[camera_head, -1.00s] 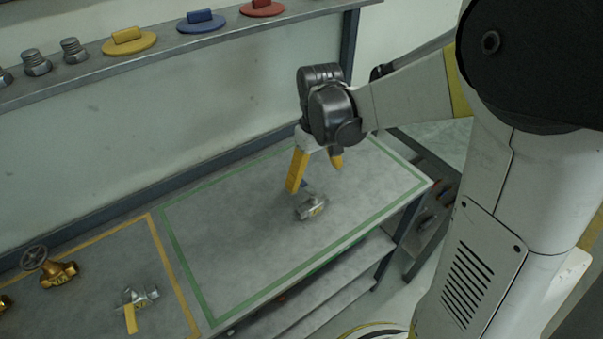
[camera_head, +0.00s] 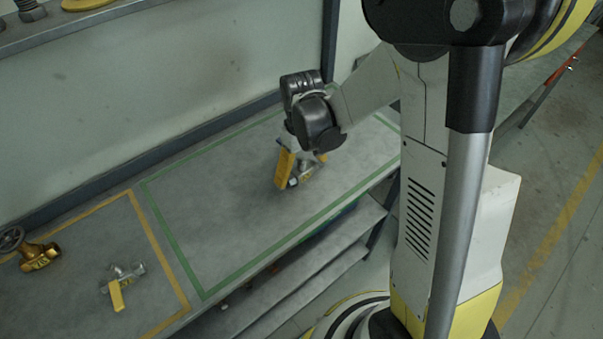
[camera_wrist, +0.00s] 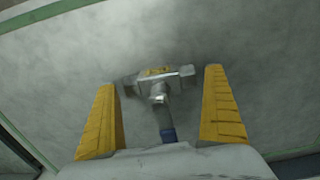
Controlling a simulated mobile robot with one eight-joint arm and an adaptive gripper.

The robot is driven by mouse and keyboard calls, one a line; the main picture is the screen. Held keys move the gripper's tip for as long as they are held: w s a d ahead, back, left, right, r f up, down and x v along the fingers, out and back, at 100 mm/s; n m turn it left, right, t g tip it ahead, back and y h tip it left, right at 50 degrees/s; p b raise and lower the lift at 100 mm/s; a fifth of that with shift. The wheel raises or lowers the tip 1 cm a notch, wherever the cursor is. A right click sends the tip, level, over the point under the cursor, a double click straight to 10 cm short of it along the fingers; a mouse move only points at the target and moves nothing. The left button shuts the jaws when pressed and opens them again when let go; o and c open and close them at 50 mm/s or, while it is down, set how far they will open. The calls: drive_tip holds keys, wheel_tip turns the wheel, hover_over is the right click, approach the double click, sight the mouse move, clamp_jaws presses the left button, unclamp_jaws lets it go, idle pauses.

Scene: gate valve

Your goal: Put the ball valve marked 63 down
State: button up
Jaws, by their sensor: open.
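A silver ball valve (camera_head: 310,176) lies on the bench inside the green outline. My gripper (camera_head: 297,172) is open and low over this valve. In the wrist view the yellow fingers of my gripper (camera_wrist: 166,108) stand on either side of the valve's stem and handle, with visible gaps on both sides. In the head view the fingers partly hide the valve.
Inside the orange outline at left lie a silver valve with a yellow handle (camera_head: 122,284) and a brass valve with a round handwheel (camera_head: 36,252). The green outlined area (camera_head: 215,220) is otherwise bare. A wall stands behind the bench; an upper shelf (camera_head: 100,22) runs above it.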

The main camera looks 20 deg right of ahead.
drive_tip(key=shift+c, duration=0.3)
drive_tip(key=c, duration=1.2)
drive_tip(key=shift+r, duration=0.2)
